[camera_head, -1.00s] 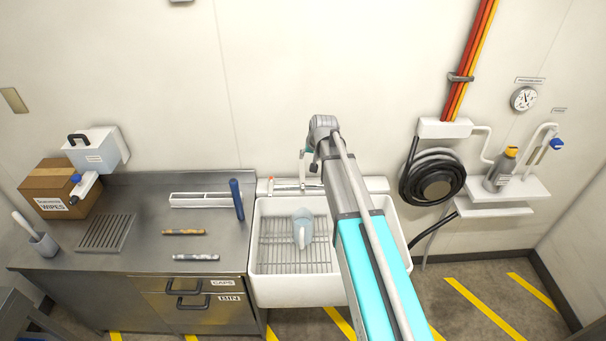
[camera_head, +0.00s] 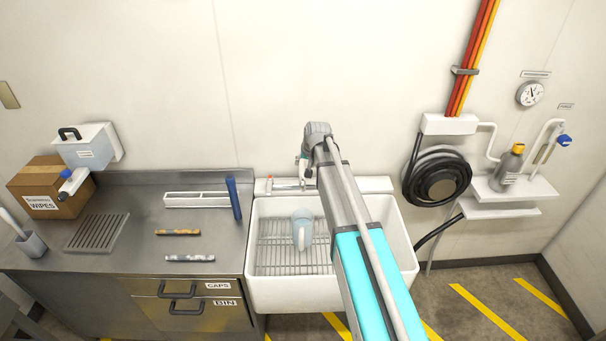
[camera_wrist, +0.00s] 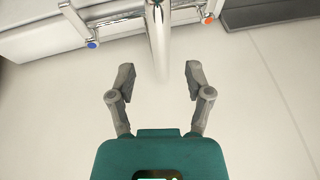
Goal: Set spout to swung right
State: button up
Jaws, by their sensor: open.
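The chrome spout (camera_wrist: 158,35) comes down from the top middle of the wrist view, and its lower end lies in line with the gap between my fingers. Whether it is between them in depth I cannot tell. A lever with a blue dot (camera_wrist: 91,44) is left of it and one with a red dot (camera_wrist: 207,8) right of it. My gripper (camera_wrist: 159,78) is open and empty, its fingers apart on either side of the spout's line. In the head view the faucet (camera_head: 287,184) sits on the sink's back ledge, partly hidden by my arm and gripper.
The white sink (camera_head: 254,285) holds a wire rack and a pale blue jug (camera_head: 302,228). A steel counter (camera_head: 140,240) stands left, with a cardboard box (camera_head: 50,187) and a narrow white tray (camera_head: 195,199). A black hose reel (camera_head: 437,182) hangs on the wall at right.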

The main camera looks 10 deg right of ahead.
aim_at(303, 169)
jog(key=shift+b+x, duration=1.75)
jog(key=shift+x, duration=0.5)
grip_shut()
